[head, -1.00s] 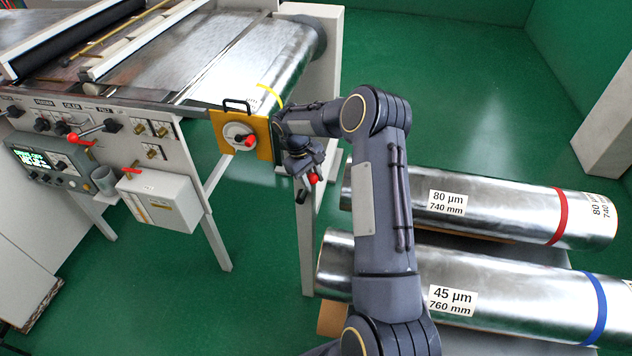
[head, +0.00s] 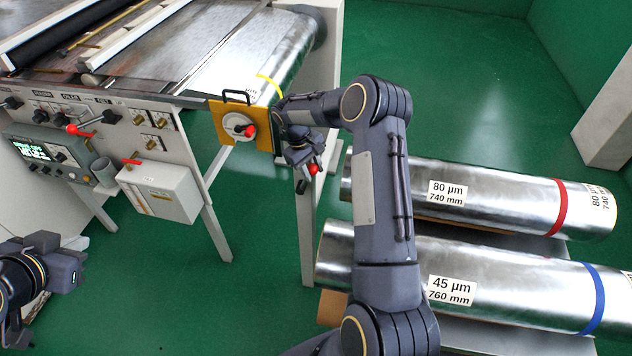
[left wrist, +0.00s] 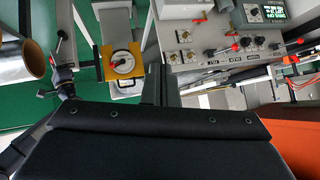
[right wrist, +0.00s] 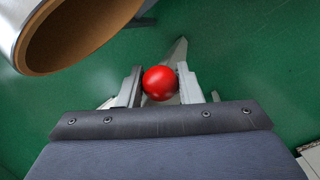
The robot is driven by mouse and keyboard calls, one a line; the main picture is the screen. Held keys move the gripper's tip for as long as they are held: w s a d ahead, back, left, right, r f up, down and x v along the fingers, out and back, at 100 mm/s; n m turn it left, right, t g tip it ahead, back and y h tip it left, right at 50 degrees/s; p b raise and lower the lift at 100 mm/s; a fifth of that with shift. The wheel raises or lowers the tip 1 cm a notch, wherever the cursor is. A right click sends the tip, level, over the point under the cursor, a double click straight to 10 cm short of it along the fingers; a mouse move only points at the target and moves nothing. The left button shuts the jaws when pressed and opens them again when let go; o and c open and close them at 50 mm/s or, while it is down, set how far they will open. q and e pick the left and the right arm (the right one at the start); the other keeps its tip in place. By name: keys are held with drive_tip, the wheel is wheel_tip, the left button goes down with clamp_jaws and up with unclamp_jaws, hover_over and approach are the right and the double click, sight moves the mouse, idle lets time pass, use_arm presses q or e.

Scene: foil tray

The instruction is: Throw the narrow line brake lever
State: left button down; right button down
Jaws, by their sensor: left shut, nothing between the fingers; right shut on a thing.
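My right gripper (head: 308,174) is at the machine's right end post. In the right wrist view its fingers (right wrist: 160,84) are shut on a red ball knob (right wrist: 160,82). The knob also shows in the head view (head: 313,169); the lever's shaft and pivot are mostly hidden by the gripper, so I cannot tell its angle. My left gripper (head: 74,269) is at the lower left of the head view, shut and empty, away from the machine. In the left wrist view its dark fingers (left wrist: 160,84) are together. A yellow plate (head: 218,128) carries a dial with a red-tipped handle (head: 247,131).
The machine's front panel has more red-tipped levers (head: 73,129) and a white box (head: 160,190). Two foil rolls, 80 µm (head: 500,190) and 45 µm (head: 520,285), lie at the right, close to my right arm. Green floor (head: 200,300) is free between machine and rolls.

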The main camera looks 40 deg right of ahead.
drive_tip(key=shift+w, duration=0.1)
use_arm(q)
drive_tip(key=w+d+f+m+h, duration=0.2)
drive_tip(key=w+d+f+m, duration=0.15)
drive_tip(key=d, duration=0.45)
drive_tip(key=w+d+f+m+t+h, duration=0.1)
drive_tip(key=w+d+f+m, duration=0.15)
drive_tip(key=d+m, duration=0.4)
drive_tip(key=w+d+f+m+h, duration=0.2)
drive_tip(key=w+d+f+m, duration=0.1)
drive_tip(key=d, duration=0.7)
drive_tip(key=s+d+f+m+g+h, duration=0.1)
drive_tip(key=s+d+f+m+h, duration=0.1)
drive_tip(key=s+d+f+m, duration=0.3)
drive_tip(key=s+d+f+m+h, duration=0.2)
drive_tip(key=d+f+m, duration=0.15)
drive_tip(key=d, duration=0.45)
drive_tip(key=s+d+f+m+g+h, duration=0.1)
drive_tip(key=s+d+f+m+h, duration=0.1)
drive_tip(key=s+d+f+m, duration=0.25)
drive_tip(key=w+d+f+n, duration=0.1)
drive_tip(key=w+d, duration=0.3)
drive_tip(key=d, duration=0.6)
drive_tip(key=shift+w+d+n, duration=0.25)
drive_tip(key=shift+w+n, duration=0.05)
use_arm(e)
drive_tip(key=shift+r, duration=0.1)
